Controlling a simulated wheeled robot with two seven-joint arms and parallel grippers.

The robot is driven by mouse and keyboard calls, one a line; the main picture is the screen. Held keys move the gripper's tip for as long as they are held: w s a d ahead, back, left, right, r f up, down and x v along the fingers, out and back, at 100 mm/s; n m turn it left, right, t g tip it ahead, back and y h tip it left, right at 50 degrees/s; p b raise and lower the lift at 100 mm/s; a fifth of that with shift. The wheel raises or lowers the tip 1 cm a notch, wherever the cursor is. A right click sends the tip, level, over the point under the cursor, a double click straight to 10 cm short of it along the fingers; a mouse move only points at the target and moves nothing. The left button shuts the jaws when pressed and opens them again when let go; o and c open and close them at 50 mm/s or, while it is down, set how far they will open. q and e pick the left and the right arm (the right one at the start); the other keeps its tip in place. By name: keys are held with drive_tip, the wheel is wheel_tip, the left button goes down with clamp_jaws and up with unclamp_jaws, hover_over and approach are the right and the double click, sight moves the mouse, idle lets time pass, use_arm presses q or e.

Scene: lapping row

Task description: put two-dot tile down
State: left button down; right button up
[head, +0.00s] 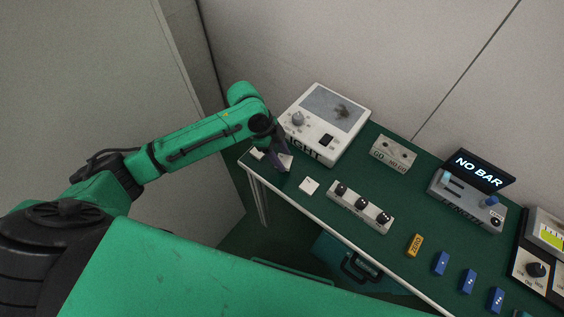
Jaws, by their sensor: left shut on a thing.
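My left gripper (281,166) is at the left end of the green bench, in front of the white light box. It is shut on a small pale tile (286,162), partly hidden by the fingers. I cannot make out dots on it, nor whether it touches the bench top. A second white tile (309,186) lies flat on the bench just right of the gripper. Another small pale piece (257,153) lies at the bench's left corner, beside the gripper. My right gripper is not in view.
The white light box (332,119) stands behind the gripper. A grey block with three black knobs (360,207) is to the right. Farther right are a GO/NO GO block (393,153), a device reading NO BAR (479,169), an orange ZERO block (414,245) and several blue blocks (441,263).

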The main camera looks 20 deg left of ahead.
use_arm(q)
wheel_tip(320, 180, down, 4)
drive_tip(key=shift+c, duration=1.3)
unclamp_jaws()
drive_tip(key=v, duration=1.2)
